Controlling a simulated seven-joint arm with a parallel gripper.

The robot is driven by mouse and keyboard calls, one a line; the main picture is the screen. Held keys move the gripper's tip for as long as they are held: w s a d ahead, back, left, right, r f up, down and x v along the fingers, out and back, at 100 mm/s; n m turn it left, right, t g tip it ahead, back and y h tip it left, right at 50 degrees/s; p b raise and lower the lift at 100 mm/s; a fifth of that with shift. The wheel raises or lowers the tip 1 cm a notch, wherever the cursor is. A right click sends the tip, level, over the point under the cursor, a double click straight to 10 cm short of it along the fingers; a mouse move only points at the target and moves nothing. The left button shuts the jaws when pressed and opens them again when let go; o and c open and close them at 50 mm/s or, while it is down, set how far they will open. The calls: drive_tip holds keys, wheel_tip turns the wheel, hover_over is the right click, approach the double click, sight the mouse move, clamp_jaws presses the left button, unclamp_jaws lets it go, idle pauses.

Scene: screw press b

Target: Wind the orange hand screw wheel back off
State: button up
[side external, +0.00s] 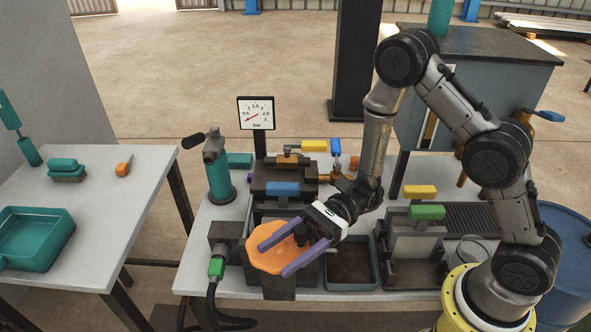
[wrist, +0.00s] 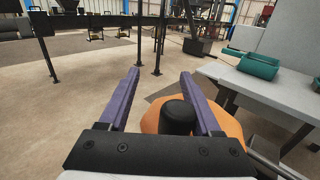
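The orange hand screw wheel (side external: 268,255) is at the front of the press in the side external view, under and between my gripper's fingers. It also shows in the wrist view (wrist: 222,128), with a black rounded hub or knob (wrist: 177,117) rising in front of it. My gripper (side external: 272,254) has two purple fingers spread wide, reaching over the wheel. In the wrist view the fingers (wrist: 159,74) stand apart with the black knob between them and a gap on the left. I cannot tell whether a finger touches the wheel or knob.
A pressure gauge (side external: 256,113) stands behind the press. A blue lever block (side external: 283,188), a dark tray (side external: 350,262) and a green-handled unit (side external: 426,212) crowd the bench. A black hose (side external: 212,300) hangs at front left. A side table holds a teal tray (side external: 35,238).

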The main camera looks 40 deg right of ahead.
drive_tip(key=shift+a+m+t, duration=0.25)
drive_tip(key=shift+m+t, duration=0.35)
drive_tip(key=shift+t, duration=0.4)
drive_tip(key=s+d, duration=0.2)
drive_tip(key=d, duration=1.2)
drive_tip(key=s+a+r+n+g+h, duration=0.25)
drive_tip(key=n+g+h, duration=0.3)
drive_tip(key=n, duration=0.55)
drive_tip(key=s+a+r+n+g+h, duration=0.1)
drive_tip(key=a+n+g+h, duration=0.35)
drive_tip(key=n, duration=0.65)
drive_tip(key=w+a+r+n+t+h, duration=0.2)
drive_tip(key=r+n+t+h, duration=0.1)
drive_tip(key=r+n, duration=0.3)
drive_tip(key=w+a+r+n+t+h, duration=0.2)
drive_tip(key=w+r+n+t+h, duration=0.1)
drive_tip(key=r+n, duration=0.4)
drive_tip(key=shift+w+n+t+h, duration=0.15)
drive_tip(key=shift+n+t+h, duration=0.45)
drive_tip(key=shift+h, duration=0.4)
